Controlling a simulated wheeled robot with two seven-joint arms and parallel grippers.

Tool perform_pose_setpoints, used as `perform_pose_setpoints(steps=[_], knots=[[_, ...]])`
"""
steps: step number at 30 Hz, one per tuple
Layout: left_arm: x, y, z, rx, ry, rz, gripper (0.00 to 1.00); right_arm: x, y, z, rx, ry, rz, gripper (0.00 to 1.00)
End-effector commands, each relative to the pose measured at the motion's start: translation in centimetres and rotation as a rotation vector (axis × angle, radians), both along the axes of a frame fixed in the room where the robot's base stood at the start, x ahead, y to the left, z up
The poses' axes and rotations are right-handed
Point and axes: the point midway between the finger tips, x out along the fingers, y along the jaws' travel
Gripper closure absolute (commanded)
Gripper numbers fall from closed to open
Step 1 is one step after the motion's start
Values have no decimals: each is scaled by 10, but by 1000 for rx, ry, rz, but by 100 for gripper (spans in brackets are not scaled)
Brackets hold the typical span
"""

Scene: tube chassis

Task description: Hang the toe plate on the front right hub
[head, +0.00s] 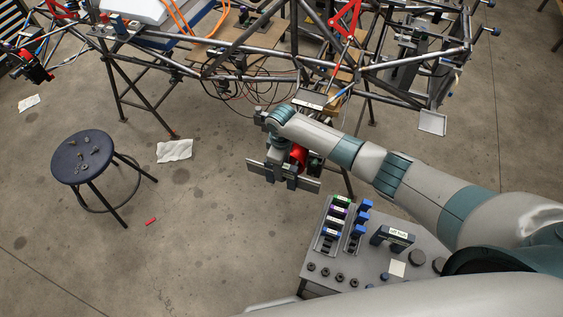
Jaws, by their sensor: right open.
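A long grey plate, which looks like the toe plate (308,184), stands on edge at the front right corner of the tube chassis. It is right beside a red part (298,156) that looks like part of the front right hub; most of that hub is hidden behind my wrist and gripper. My right gripper (281,170) points down at the plate and is open, with its dark fingers at the plate's middle. I cannot tell whether the fingers touch the plate or whether the plate bears on the hub. My left gripper is out of view.
The tube chassis (255,77) spans the back on stands, with loose cables (250,92) near the hub.

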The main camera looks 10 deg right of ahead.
Motion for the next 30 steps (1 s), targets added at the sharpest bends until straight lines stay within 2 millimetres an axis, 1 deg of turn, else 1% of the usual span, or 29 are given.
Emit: perform_pose_setpoints(steps=[5,8,13,17,24,30], knots=[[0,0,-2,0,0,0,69,1,0,5,1,-2,0,58],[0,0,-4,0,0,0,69,1,1,12,2,-3,1,58],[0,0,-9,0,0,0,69,2,0,31,1,-6,1,58],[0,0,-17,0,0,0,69,2,0,54,2,-5,1,58],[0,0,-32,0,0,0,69,3,1,104,3,-8,2,58],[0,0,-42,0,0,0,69,2,1,142,2,-6,1,58]])
